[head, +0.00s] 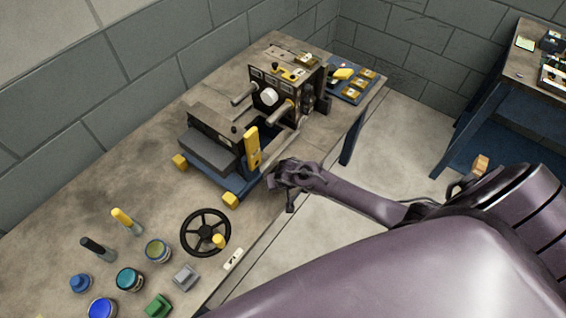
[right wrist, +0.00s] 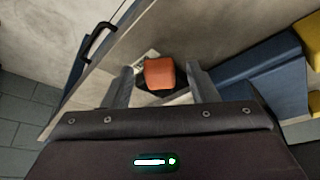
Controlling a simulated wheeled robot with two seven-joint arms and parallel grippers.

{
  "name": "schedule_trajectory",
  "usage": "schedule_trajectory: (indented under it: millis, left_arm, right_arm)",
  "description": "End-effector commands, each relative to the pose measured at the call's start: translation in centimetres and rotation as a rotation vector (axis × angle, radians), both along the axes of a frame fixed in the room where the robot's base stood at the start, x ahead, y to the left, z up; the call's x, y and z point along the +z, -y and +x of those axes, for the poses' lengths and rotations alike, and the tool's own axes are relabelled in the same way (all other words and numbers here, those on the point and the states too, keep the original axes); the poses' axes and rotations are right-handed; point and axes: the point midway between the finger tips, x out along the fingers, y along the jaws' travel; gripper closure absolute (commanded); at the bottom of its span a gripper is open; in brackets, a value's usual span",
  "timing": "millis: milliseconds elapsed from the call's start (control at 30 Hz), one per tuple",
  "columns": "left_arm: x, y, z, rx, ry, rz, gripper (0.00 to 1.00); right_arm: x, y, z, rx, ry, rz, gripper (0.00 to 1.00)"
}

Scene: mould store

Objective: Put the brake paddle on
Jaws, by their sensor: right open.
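My right gripper (head: 290,176) is at the front edge of the bench, beside the blue-based machine, with its arm coming in from the right. In the right wrist view, the right gripper (right wrist: 161,88) is open. An orange block (right wrist: 159,73), which looks like the paddle, shows between its two fingers on a dark seat over a pale plate. I cannot tell whether the fingers touch it. In the head view I cannot make it out near the gripper. A yellow upright lever (head: 252,148) stands on the machine just left of the gripper. My left gripper is not in view.
The machine's blue base (head: 236,186) has yellow feet. A black handwheel (head: 205,232), a pale switch plate (head: 233,259) and several knobs and buttons lie nearer on the bench. A blue tray (head: 349,92) sits at the far end.

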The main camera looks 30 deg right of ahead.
Motion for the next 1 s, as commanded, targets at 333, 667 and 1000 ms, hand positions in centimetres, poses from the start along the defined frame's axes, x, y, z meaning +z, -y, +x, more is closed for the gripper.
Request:
schedule_trajectory:
  millis: [333, 667, 1000]
  left_arm:
    - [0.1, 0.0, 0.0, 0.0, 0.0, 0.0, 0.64]
    - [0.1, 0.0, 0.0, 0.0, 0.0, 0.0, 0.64]
    - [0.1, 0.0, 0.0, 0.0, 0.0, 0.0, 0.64]
  right_arm:
    - [3.7, -0.6, -1.5, 0.0, 0.001, 0.003, 0.47]
    - [7.0, -0.9, -2.7, -0.001, 0.001, 0.001, 0.47]
    - [7.2, -0.9, -2.8, -0.001, 0.001, 0.0, 0.47]
